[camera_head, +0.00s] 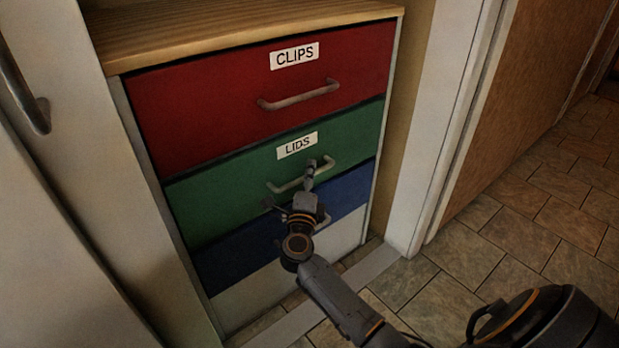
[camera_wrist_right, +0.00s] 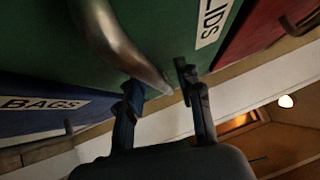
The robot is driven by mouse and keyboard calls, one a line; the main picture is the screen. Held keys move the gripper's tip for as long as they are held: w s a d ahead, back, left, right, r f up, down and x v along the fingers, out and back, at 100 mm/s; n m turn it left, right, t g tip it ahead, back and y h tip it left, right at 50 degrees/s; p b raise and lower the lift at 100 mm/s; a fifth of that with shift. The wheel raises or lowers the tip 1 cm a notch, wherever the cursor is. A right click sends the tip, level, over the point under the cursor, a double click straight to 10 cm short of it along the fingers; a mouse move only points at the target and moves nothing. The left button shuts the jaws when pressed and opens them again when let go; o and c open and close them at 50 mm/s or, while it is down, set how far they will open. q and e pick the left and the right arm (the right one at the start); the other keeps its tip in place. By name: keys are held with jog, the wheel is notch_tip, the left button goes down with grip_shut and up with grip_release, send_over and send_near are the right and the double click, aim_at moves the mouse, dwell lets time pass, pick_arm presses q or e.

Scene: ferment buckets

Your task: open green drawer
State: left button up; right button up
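The green drawer (camera_head: 230,190), labelled LIDS, is shut, in the middle of the cabinet in the head view. Its grey bar handle (camera_head: 285,187) runs across its front. My right gripper (camera_head: 291,184) is at this handle, with one finger over the bar and the other lower left. In the right wrist view the two fingers of the right gripper (camera_wrist_right: 158,82) are apart, and the handle (camera_wrist_right: 122,45) reaches to the gap between them. I cannot tell whether they touch it. The green drawer front (camera_wrist_right: 165,30) fills the upper middle there. My left gripper is out of view.
A red drawer (camera_head: 220,105) labelled CLIPS is above and a blue drawer (camera_head: 235,250) below; both are shut. The blue one's BAGS label (camera_wrist_right: 42,104) shows in the wrist view. A white door frame (camera_head: 425,150) stands right of the cabinet. The tiled floor (camera_head: 540,225) is clear at right.

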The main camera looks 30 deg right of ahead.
jog(key=shift+c, duration=0.2)
grip_shut()
jog(key=shift+s, duration=0.1)
